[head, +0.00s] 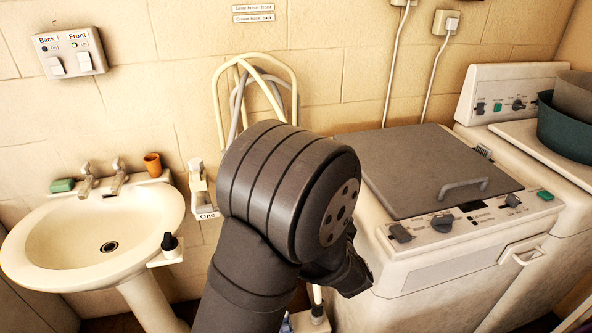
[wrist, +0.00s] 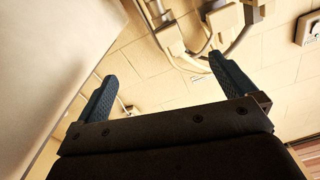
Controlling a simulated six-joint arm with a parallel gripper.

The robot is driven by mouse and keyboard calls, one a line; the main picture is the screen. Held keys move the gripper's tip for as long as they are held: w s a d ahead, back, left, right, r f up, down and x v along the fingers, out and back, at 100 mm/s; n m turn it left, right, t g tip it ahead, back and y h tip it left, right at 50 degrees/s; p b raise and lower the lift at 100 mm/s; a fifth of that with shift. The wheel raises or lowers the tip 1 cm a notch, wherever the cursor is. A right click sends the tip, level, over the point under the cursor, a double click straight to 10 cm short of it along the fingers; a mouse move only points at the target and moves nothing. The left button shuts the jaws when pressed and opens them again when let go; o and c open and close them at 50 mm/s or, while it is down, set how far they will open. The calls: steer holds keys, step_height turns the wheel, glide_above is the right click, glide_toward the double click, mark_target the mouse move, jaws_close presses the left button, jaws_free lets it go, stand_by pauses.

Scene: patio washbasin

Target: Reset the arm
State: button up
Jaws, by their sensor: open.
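My gripper (wrist: 162,67) shows in the wrist view with its two blue-grey fingers spread wide and nothing between them. Behind the fingers is the tiled wall, seen tilted. In the head view my dark grey arm fills the middle, between the washbasin and the washing machine. My gripper's fingers are hidden behind the arm there.
The washbasin (head: 60,235) stands at left, with a green soap (head: 62,185) and an orange cup (head: 152,164) on its rim. The washing machine (head: 440,285), lid (head: 410,160) shut, is close at right. Hoses (head: 290,75) hang on the wall behind my arm.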

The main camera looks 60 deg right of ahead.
steer(key=s+a+r+n, duration=0.2)
steer(key=a, duration=0.2)
steer(key=x, duration=0.9)
steer(key=shift+w+d, duration=0.15)
steer(key=shift+d, duration=0.15)
steer(key=shift+f, duration=0.15)
steer(key=v, duration=1)
